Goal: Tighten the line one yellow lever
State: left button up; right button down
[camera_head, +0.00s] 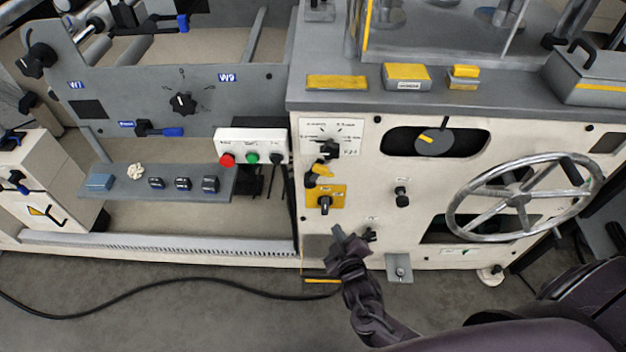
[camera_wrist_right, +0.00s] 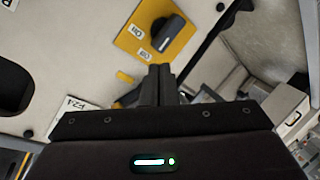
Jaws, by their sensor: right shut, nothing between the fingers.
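A small yellow lever (camera_head: 321,169) sits on the cream panel below a black knob and above a yellow plate (camera_head: 340,190) with a black switch (camera_head: 325,203). In the right wrist view a yellow piece of the lever (camera_wrist_right: 124,77) shows left of the fingers; the rest is partly hidden behind my gripper. The yellow plate (camera_wrist_right: 190,37) and its switch (camera_wrist_right: 168,33) show above the fingertips there. My right gripper (camera_head: 340,236) is shut and empty, in front of the panel just below the plate. It also shows in the wrist view (camera_wrist_right: 158,74). My left gripper is out of view.
A spoked handwheel (camera_head: 523,197) stands out at the right. A button box (camera_head: 251,146) and a grey shelf (camera_head: 128,190) are left of the panel. Small black knobs (camera_head: 402,196) lie right of the plate. A black cable (camera_head: 150,288) runs along the floor.

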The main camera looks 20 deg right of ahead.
notch_tip(320, 180, up, 6)
jog(key=w+a+n+t+b, duration=0.2)
jog(key=n+t, duration=0.1)
jog(key=n+t+b, duration=0.2)
send_near(315, 174)
notch_tip(315, 174, up, 3)
jog(key=a, duration=0.1)
jog(key=shift+y, duration=0.3)
jog(key=w, duration=0.5)
jog(key=w+r, duration=0.1)
jog(key=w, duration=0.2)
jog(key=shift+w+d, duration=0.25)
jog(key=shift+w, duration=0.05)
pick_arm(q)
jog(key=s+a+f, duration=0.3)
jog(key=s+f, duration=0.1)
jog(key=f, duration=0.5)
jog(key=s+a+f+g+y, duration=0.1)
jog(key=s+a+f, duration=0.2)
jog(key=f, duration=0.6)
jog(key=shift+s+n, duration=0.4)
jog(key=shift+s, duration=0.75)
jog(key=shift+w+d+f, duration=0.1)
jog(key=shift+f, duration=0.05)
pick_arm(e)
jog(key=shift+d, duration=0.1)
